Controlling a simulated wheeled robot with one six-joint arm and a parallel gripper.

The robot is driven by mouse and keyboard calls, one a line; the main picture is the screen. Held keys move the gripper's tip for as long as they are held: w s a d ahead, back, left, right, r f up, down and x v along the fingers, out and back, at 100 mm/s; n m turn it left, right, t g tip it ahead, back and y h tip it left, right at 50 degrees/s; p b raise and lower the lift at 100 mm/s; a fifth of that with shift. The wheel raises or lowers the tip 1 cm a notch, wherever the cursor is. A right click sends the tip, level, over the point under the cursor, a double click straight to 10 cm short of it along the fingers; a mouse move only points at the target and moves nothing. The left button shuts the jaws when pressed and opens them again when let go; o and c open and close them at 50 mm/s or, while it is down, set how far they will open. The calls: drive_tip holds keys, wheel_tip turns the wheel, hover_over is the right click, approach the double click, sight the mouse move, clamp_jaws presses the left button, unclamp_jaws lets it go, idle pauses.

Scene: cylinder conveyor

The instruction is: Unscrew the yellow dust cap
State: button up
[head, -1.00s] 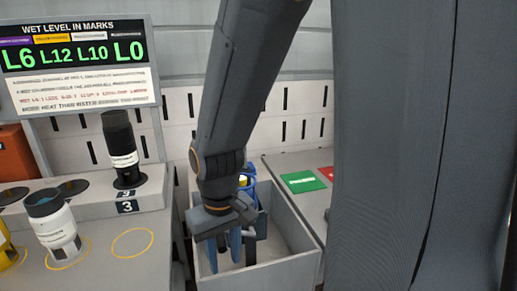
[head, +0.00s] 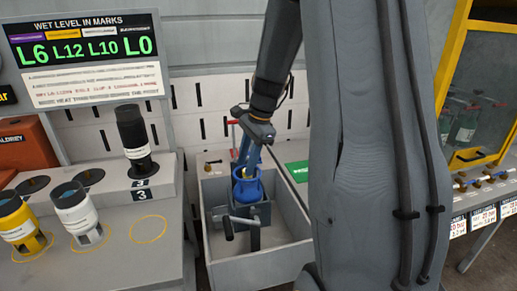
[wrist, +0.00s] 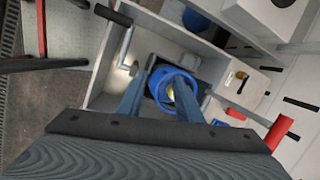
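The yellow dust cap (wrist: 170,93) shows as a small yellow patch inside the blue ring-shaped top of a cylinder. The blue cylinder (head: 247,186) stands upright, clamped in a dark vise (head: 259,212) inside a grey bin (head: 283,246). My gripper (head: 241,168) points down over the cylinder's top. In the wrist view my gripper (wrist: 162,80) has its two blue fingers apart, with the yellow patch between them. It is open. The fingers partly hide the cap and ring, and I cannot tell whether they touch the cap.
The vise has a crank handle (head: 228,228) at its front left. A bench (head: 125,250) at left holds a black cylinder (head: 134,139), a white one (head: 75,211) and a yellow one (head: 21,227). A red-handled valve (wrist: 277,133) is right of the bin in the wrist view.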

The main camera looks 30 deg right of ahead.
drive_tip(key=w+d+m+y, duration=0.2)
drive_tip(key=w+d+m, duration=0.2)
drive_tip(key=d+m, duration=0.25)
drive_tip(key=shift+t+h, duration=0.3)
drive_tip(key=shift+p+x, duration=0.9)
drive_tip(key=shift+x, duration=2.7)
drive_tip(key=c, duration=0.7)
drive_tip(key=o, duration=0.8)
drive_tip(key=shift+w+a+p, duration=0.35)
drive_tip(key=shift+a+p, duration=0.15)
drive_tip(key=shift+a, duration=0.05)
